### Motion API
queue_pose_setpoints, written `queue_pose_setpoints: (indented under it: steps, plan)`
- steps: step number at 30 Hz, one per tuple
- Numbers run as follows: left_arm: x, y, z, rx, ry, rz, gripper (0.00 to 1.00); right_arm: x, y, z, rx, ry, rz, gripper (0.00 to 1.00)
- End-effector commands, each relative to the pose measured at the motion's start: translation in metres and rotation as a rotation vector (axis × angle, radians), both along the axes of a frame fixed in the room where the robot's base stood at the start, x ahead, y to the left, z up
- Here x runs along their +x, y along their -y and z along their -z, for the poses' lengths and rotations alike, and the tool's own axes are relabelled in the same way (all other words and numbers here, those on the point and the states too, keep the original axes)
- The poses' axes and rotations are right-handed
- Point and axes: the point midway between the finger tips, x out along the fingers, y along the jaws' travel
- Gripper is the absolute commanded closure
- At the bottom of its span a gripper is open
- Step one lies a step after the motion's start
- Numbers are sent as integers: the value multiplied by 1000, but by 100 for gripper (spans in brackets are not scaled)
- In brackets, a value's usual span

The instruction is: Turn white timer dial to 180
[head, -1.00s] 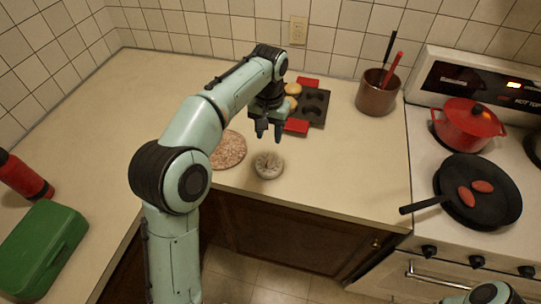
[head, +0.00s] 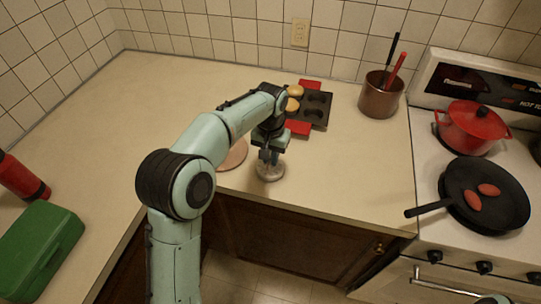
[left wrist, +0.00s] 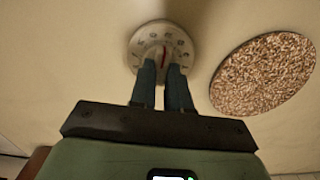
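The white timer (head: 270,173) is a small round dial lying on the counter near its front edge. In the left wrist view the timer (left wrist: 149,42) shows dark marks around its rim and a red pointer line at its middle. My left gripper (head: 270,156) is right over the timer, pointing down. In the left wrist view its two fingertips (left wrist: 162,68) overlap the near part of the dial, with a narrow gap between them. Whether they touch or grip the middle knob is hidden.
A round speckled mat (left wrist: 262,74) lies beside the timer. Behind are a muffin pan (head: 314,108) with red handles and a brown utensil pot (head: 381,97). A green box (head: 38,248) is at left. The stove at right holds a red pot (head: 470,128) and a black pan (head: 476,210).

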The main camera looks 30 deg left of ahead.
Motion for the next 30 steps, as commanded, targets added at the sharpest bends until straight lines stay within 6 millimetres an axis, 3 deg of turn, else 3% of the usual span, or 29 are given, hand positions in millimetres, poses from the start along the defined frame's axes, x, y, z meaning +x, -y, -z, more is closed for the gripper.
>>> queue_pose_setpoints:
  steps: [17, 18, 20, 30]
  plan:
    - [0, 0, 0, 0, -1, 85, 100, 5, 0, -8, 0, 6, 0, 32]
    - [0, 0, 1, 0, -1, 85, 77, 5, 0, -8, 0, 6, 0, 32]
    - [0, 0, 1, 0, -2, 85, 58, 5, 0, -8, 0, 6, 0, 32]
    - [0, 0, -2, 0, 0, 85, 57, 5, 0, -9, 0, 6, 0, 32]
